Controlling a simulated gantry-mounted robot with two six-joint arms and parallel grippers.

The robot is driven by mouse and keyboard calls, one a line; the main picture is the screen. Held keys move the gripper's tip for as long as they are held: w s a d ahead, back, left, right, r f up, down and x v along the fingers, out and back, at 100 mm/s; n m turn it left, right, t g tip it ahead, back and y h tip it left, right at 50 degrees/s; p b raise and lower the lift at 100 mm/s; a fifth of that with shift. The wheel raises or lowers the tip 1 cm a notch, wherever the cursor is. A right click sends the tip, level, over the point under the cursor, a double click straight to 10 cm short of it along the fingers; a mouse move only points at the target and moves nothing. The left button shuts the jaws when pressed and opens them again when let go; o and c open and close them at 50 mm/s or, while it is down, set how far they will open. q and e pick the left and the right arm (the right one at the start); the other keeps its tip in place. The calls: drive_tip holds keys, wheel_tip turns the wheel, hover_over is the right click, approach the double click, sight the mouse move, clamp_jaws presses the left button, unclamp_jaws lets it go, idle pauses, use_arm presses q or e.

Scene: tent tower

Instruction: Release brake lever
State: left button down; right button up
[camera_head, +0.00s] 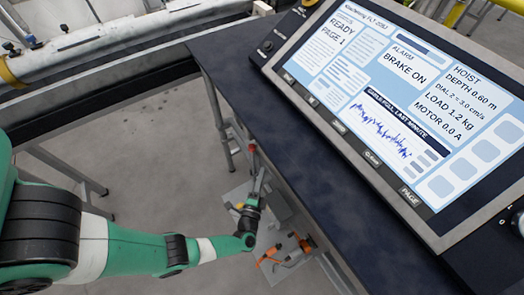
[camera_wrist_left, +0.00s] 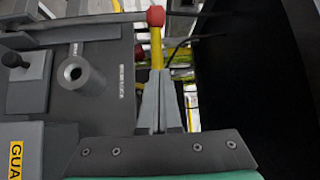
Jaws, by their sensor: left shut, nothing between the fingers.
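The brake lever, a yellow shaft with a red knob (camera_wrist_left: 155,16), stands just beyond my left gripper (camera_wrist_left: 159,78) in the left wrist view. In the head view its red knob (camera_head: 252,148) shows past the end of my left arm, beside the dark bench. My left gripper (camera_head: 251,203) has its fingers together with nothing between them. The fingertips overlap the lower shaft in the wrist view; I cannot tell whether they touch it. The lever's base is hidden behind the fingers. The screen (camera_head: 400,85) reads "ALARM BRAKE ON". My right gripper is out of view.
A grey panel (camera_wrist_left: 100,100) with a round metal socket (camera_wrist_left: 73,72) and a black knob (camera_wrist_left: 12,59) lies left of the fingers. A dark surface fills the right of the wrist view. Orange-handled items (camera_head: 290,250) lie below the bench edge (camera_head: 240,95).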

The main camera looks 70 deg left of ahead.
use_arm(q)
drive_tip(key=f+b+x, duration=0.1)
drive_tip(key=b+x, duration=0.4)
drive_tip(key=x, duration=0.5)
drive_tip(key=s, duration=0.1)
drive_tip(key=s+a, duration=0.1)
drive_tip(key=s, duration=0.1)
drive_tip(key=shift+s+a+r, duration=0.15)
drive_tip(key=shift+s+r, duration=0.25)
drive_tip(key=shift+w+r, duration=0.1)
drive_tip(key=shift+w, duration=0.05)
